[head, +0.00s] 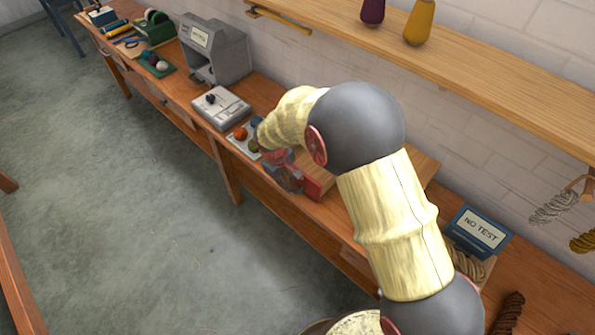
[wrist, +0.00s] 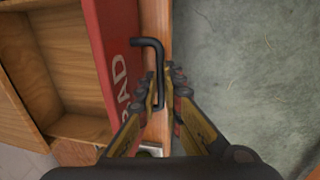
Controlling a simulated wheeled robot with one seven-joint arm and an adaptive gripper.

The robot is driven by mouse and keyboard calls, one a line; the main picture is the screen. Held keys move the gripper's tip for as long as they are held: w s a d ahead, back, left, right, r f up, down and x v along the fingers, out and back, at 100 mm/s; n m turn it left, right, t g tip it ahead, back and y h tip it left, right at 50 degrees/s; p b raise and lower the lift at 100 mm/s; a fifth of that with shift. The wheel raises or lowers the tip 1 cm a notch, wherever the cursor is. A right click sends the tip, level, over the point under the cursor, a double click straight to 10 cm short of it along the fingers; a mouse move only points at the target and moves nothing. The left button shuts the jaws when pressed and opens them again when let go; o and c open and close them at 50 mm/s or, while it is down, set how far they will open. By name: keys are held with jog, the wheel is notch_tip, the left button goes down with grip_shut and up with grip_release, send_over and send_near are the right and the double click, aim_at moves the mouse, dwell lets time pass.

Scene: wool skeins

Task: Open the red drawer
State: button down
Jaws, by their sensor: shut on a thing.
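The red drawer front (wrist: 112,60) with part of a white word on it fills the left-middle of the wrist view. Its black bar handle (wrist: 158,55) stands out from the red face. My gripper (wrist: 163,88) has its two fingers on either side of the handle's bar and is shut on it. In the head view my gripper (head: 284,174) is beside the red front (head: 318,181), partly hidden by my arm.
Wooden compartments (wrist: 50,90) show left of the red front in the wrist view. The workbench (head: 275,200) runs along the wall. The floor (head: 150,230) in front is clear.

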jog(key=shift+s+a, duration=0.1)
jog(key=c, duration=2)
grip_release()
jog(key=shift+o, duration=0.4)
notch_tip(320, 180, up, 12)
jog(key=s+a, duration=0.1)
jog(key=shift+s+a, duration=0.15)
jog(key=shift+s, duration=0.25)
jog(key=shift+f, duration=0.15)
